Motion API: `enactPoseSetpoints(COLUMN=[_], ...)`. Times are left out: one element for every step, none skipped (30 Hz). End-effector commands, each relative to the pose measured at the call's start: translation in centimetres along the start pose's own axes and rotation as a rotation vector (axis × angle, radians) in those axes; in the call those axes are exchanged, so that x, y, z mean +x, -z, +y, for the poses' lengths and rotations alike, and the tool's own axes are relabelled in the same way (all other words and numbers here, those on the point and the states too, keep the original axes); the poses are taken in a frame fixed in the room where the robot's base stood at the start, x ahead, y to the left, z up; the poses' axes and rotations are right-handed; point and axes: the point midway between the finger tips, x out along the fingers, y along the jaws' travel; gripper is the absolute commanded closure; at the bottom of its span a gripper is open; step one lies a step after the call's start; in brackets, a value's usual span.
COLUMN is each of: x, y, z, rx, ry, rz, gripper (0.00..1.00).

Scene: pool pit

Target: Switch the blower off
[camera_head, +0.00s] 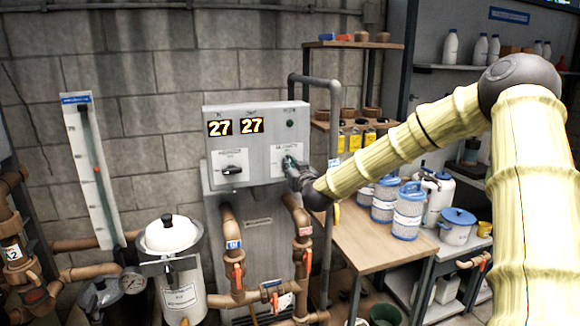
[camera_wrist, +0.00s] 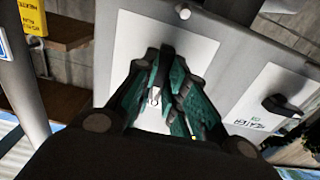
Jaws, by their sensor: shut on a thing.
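My gripper (camera_head: 290,163) is at this plate in the head view, hiding the knob there. In the wrist view, the green-padded fingers of my gripper (camera_wrist: 163,92) are shut on the knob, one on each side. The plate's label is too small and covered to read. A second black knob (camera_head: 232,170) on the left plate is untouched, and also shows in the wrist view (camera_wrist: 282,107).
Copper pipes with red valve handles (camera_head: 238,275) run below the box. A grey pipe (camera_head: 335,130) rises close beside my gripper. A wooden table (camera_head: 365,235) with blue-lidded tubs (camera_head: 408,210) lies under my arm. A white-lidded canister (camera_head: 168,236) stands at front left.

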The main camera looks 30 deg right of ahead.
Motion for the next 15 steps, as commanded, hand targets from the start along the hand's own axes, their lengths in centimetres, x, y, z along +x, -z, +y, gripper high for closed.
enactPoseSetpoints(x=[0.01,0.01,0.01,0.01,0.01,0.01,0.01,0.01,0.01,0.01,0.02,0.02,0.02,0.02,0.02], y=[0.0,0.0,0.0,0.0,0.0,0.0,0.0,0.01,0.02,0.04,0.07,0.1,0.12,0.11,0.15], z=[0.03,0.04,0.04,0.04,0.04,0.04,0.04,0.04,0.03,0.01,-0.01,-0.05,-0.05,-0.02,-0.04], rx=[0.0,0.0,0.0,0.0,0.0,0.0,0.0,0.0,-0.004,-0.01,-0.02,-0.039,-0.057,-0.078,-0.106], ry=[-0.001,-0.001,-0.001,-0.001,-0.001,-0.001,-0.001,-0.001,-0.001,-0.001,0.0,0.0,0.0,-0.001,-0.001], rz=[0.0,0.0,0.0,0.0,0.0,0.0,0.0,0.0,0.0,0.0,0.0,0.0,0.0,0.0,0.001], gripper=[1.0,1.0,1.0,1.0,1.0,1.0,1.0,1.0,1.0,1.0,1.0,1.0,1.0,1.0,1.0])
